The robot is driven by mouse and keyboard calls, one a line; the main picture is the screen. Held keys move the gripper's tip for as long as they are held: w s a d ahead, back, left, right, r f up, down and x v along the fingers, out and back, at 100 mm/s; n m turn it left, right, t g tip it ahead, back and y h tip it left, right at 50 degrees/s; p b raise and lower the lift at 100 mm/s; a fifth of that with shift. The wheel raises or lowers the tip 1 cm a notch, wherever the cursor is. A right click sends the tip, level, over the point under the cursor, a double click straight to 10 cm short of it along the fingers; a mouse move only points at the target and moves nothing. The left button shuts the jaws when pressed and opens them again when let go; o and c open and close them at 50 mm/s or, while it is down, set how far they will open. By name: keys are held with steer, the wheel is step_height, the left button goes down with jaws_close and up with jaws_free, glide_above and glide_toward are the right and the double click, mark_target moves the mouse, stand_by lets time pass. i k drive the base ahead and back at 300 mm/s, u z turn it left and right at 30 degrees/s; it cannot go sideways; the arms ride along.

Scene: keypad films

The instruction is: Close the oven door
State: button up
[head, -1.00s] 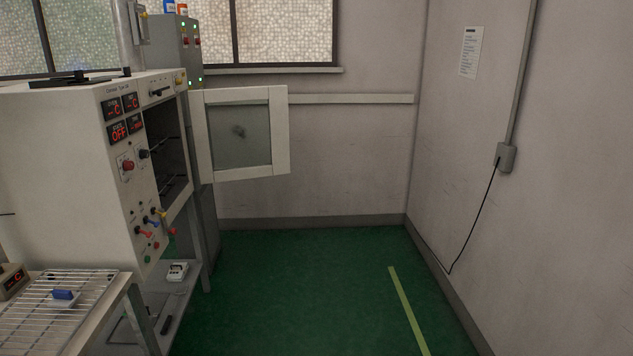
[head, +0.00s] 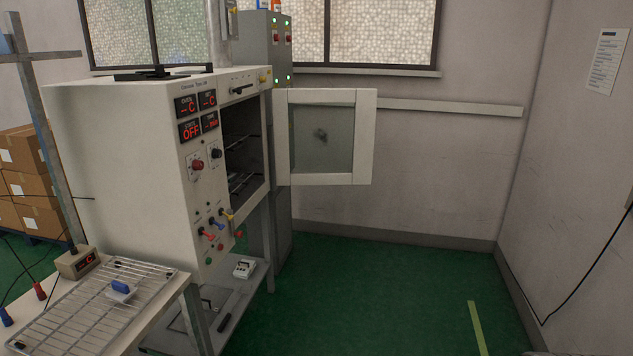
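The oven (head: 130,160) is a cream-white box on a metal stand at the left of the head view. Its front panel carries red displays, one reading OFF, with knobs and coloured plugs below. The oven door (head: 364,140) stands wide open, swung out to the right of the dark chamber (head: 243,150). It has a white frame around a grey glass pane with a dark smudge. Wire racks show inside the chamber. My gripper is not in view.
A table with a wire rack (head: 85,312) and a small blue-and-white object (head: 121,288) stands front left. A grey cabinet (head: 283,220) is behind the oven. Cardboard boxes (head: 30,165) stand far left. Green floor (head: 380,290) is free right of the oven.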

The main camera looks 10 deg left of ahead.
mark_target(365, 100)
steer(key=u, duration=0.4)
steer(key=i, duration=0.55)
steer(key=u, duration=0.65)
steer(key=i, duration=0.6)
steer(key=z, duration=1.75)
steer(key=i, duration=0.5)
steer(key=u, duration=0.05)
